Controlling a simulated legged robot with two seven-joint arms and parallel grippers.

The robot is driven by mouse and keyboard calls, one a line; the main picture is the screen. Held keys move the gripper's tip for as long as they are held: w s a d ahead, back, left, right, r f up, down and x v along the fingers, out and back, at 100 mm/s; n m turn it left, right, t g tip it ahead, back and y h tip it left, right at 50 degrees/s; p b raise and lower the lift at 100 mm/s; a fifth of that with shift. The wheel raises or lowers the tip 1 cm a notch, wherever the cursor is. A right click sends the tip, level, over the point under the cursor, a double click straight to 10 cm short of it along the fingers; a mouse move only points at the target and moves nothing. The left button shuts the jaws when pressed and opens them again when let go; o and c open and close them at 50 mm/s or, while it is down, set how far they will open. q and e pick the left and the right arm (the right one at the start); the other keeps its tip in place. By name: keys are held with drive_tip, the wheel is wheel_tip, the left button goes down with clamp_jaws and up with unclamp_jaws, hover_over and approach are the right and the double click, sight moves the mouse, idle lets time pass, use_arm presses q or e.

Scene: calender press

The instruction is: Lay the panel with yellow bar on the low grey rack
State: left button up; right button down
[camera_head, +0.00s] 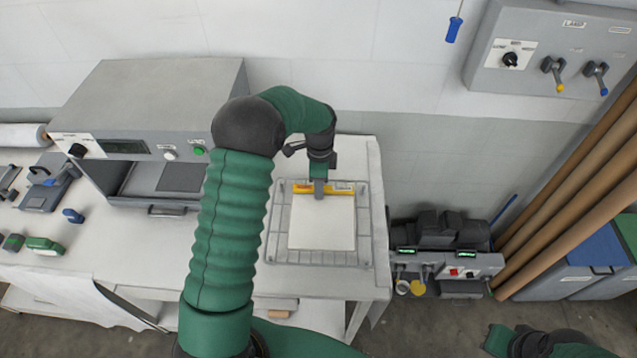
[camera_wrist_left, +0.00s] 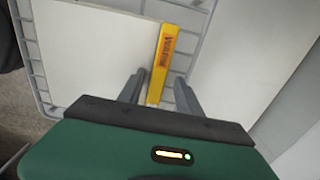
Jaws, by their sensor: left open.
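The panel (camera_head: 322,222) is a flat cream sheet with a yellow bar (camera_head: 301,190) along its far edge. It lies on the low grey rack (camera_head: 367,225), a wire grid on the white table. In the left wrist view the panel (camera_wrist_left: 95,50), the yellow bar (camera_wrist_left: 163,55) and the rack wires (camera_wrist_left: 195,38) show close up. My left gripper (camera_head: 319,188) is at the yellow bar; in the left wrist view its two fingers (camera_wrist_left: 158,92) are apart, one on each side of the bar's near end. My right gripper (camera_head: 540,343) is only partly in view at the bottom right.
A grey press (camera_head: 160,85) with a display and knobs stands left of the rack. Small tools (camera_head: 45,245) lie on the table's left. A wall switch box (camera_head: 550,50), long brown rolls (camera_head: 575,190) and bins (camera_head: 590,260) are at the right.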

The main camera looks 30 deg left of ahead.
use_arm(q)
drive_tip(key=shift+d+r, duration=0.1)
drive_tip(key=shift+r, duration=0.1)
wheel_tip(320, 180, up, 12)
drive_tip(key=b, duration=0.2)
drive_tip(key=shift+s+d+f+n+t+p, duration=0.1)
drive_tip(key=shift+s+d+f+n+t, duration=0.35)
drive_tip(key=shift+s+d+f+n, duration=1.45)
drive_tip(key=shift+s+d+f+n+t+p, duration=0.1)
drive_tip(key=shift+s+d+f+n+t, duration=0.35)
drive_tip(key=shift+s+d+n, duration=2.8)
drive_tip(key=shift+s+d+f+n+t+p, duration=0.1)
drive_tip(key=shift+s+d+f+n+t, duration=0.45)
drive_tip(key=shift+s+d+f, duration=2.15)
drive_tip(key=s+r, duration=0.1)
drive_tip(key=s+a+r, duration=0.1)
drive_tip(key=r, duration=0.1)
drive_tip(key=shift+s+r, duration=0.15)
drive_tip(key=shift+s, duration=0.2)
use_arm(e)
drive_tip(key=shift+d+f, duration=0.4)
drive_tip(key=shift+f, duration=0.3)
use_arm(q)
drive_tip(key=shift+a, duration=0.3)
use_arm(e)
drive_tip(key=shift+a, duration=0.3)
use_arm(q)
drive_tip(key=shift+d, duration=0.1)
use_arm(e)
drive_tip(key=shift+d, duration=0.1)
